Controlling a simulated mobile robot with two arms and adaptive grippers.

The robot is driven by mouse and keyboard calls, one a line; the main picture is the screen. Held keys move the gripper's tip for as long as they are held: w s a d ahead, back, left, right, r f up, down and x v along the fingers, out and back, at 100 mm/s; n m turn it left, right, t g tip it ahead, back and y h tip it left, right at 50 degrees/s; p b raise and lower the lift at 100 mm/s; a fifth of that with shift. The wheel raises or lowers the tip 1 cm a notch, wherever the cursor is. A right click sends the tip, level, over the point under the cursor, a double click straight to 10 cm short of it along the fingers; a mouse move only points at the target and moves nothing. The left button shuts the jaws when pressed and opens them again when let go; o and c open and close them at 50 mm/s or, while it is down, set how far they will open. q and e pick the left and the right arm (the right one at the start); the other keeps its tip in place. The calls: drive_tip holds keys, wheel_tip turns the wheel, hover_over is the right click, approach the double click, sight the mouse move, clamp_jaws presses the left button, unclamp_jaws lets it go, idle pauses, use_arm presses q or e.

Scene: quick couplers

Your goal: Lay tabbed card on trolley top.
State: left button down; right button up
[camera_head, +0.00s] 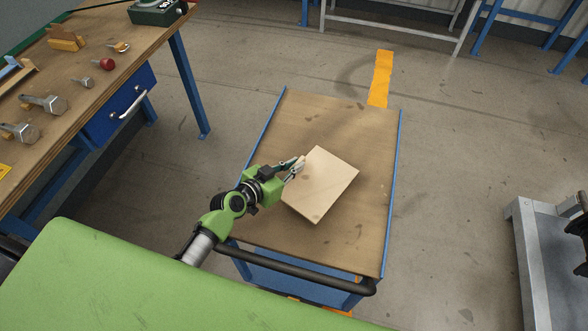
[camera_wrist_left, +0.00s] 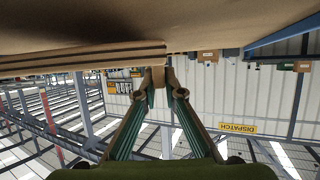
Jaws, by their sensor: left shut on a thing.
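The tabbed card (camera_head: 325,188) is a pale, flat, roughly square board over the middle of the trolley top. The trolley top (camera_head: 362,125) is brown wood with blue side rails. My left gripper (camera_head: 300,163) is at the card's upper left edge, shut on its tab. In the left wrist view, the tab (camera_wrist_left: 158,76) sits between the fingertips, and the card (camera_wrist_left: 75,59) shows as a layered edge close to a brown surface. I cannot tell whether the card touches the trolley top. My right gripper is not in view.
A black handle bar (camera_head: 310,273) runs along the trolley's near end. A workbench (camera_head: 133,42) with metal couplers (camera_head: 45,104) and a red knob (camera_head: 104,64) stands at the left. A grey metal stand (camera_head: 535,240) is at the right. Bare trolley top surrounds the card.

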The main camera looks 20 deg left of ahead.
use_arm(q)
drive_tip(key=shift+f, duration=0.7)
